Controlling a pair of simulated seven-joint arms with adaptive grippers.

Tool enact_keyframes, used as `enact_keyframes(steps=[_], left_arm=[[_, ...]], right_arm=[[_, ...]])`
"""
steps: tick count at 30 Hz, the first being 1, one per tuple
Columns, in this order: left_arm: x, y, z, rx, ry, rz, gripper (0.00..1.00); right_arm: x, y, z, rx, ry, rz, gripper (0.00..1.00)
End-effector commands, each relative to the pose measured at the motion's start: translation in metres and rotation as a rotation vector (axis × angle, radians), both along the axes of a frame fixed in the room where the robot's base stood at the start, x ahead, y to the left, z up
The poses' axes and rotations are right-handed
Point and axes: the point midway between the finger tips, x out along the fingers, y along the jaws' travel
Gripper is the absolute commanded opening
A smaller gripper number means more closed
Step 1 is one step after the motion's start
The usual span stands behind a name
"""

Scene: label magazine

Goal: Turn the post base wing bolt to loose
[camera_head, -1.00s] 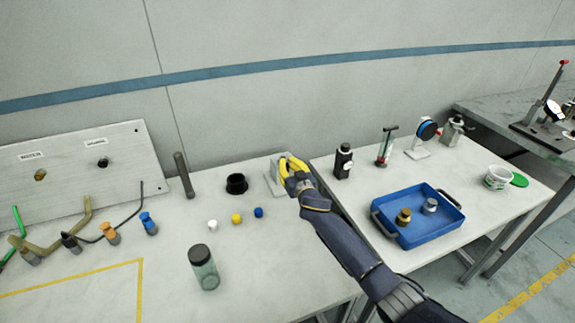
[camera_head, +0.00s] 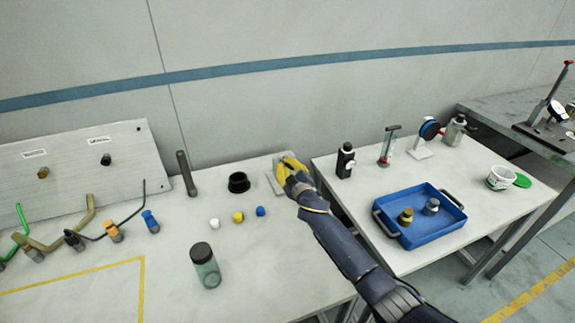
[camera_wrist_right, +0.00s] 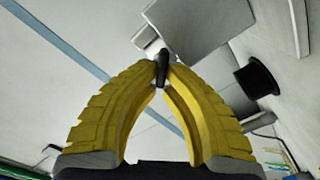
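The post base (camera_head: 279,184) is a pale grey block at the back right of the left table; it also shows in the wrist view (camera_wrist_right: 190,25). The wing bolt (camera_wrist_right: 162,70) is a small dark piece in the wrist view. It sits between the yellow fingertips of my right gripper (camera_wrist_right: 162,74), which are closed on it. In the head view my right gripper (camera_head: 284,160) is at the post base and hides the bolt. My left gripper is not in view.
A black cup (camera_head: 238,183) stands just left of the post base, with a dark upright post (camera_head: 186,174) farther left. White, yellow and blue caps (camera_head: 238,217) and a jar (camera_head: 205,266) are in front. A blue tray (camera_head: 420,225) is on the right table.

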Motion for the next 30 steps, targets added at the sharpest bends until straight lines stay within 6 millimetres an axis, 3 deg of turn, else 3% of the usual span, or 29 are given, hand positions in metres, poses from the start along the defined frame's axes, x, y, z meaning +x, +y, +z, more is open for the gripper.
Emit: enact_keyframes(steps=[30], left_arm=[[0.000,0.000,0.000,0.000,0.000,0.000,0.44]], right_arm=[[-0.001,0.004,-0.015,-0.904,-0.353,-0.002,0.00]])
